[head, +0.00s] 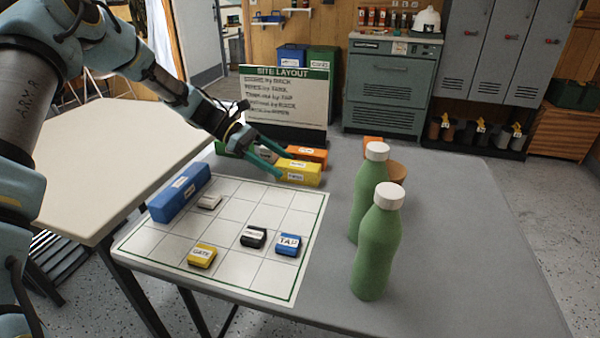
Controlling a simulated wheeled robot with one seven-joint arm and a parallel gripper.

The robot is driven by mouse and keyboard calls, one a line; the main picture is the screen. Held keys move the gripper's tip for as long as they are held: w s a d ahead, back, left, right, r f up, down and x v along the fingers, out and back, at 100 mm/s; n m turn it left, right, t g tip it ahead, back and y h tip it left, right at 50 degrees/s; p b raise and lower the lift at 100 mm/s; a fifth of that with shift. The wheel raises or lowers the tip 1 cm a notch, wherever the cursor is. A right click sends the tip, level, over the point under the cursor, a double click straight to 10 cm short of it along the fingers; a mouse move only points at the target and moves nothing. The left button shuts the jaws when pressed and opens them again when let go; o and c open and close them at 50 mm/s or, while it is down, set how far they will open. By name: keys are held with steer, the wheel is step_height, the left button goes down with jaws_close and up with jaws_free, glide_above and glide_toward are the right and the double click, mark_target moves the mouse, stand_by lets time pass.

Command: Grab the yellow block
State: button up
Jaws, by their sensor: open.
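A long yellow block (299,172) with a white label lies at the back edge of the white grid board, near the sign. My gripper (286,167) is open, its two teal fingers pointing down and right at the left end of this block. I cannot tell whether they touch it. A smaller yellow block (202,256) labelled GATE lies on the front left of the grid board (230,283).
An orange block (308,154) lies just behind the long yellow one, and a green block (228,149) is partly hidden by my arm. A blue block (180,193) lies at the board's left edge. Two green bottles (377,250) stand to the right.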

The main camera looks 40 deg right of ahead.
mark_target(298, 171)
steer(key=x, duration=0.2)
steer(key=p+x, duration=0.1)
steer(key=x, duration=0.1)
steer(key=shift+s+d+r, duration=0.2)
steer(key=shift+s+d, duration=0.1)
steer(key=shift+d, duration=0.05)
steer(key=shift+s+d+f, duration=0.25)
steer(key=shift+s+f, duration=0.05)
steer(key=shift+s, duration=0.05)
jaws_close()
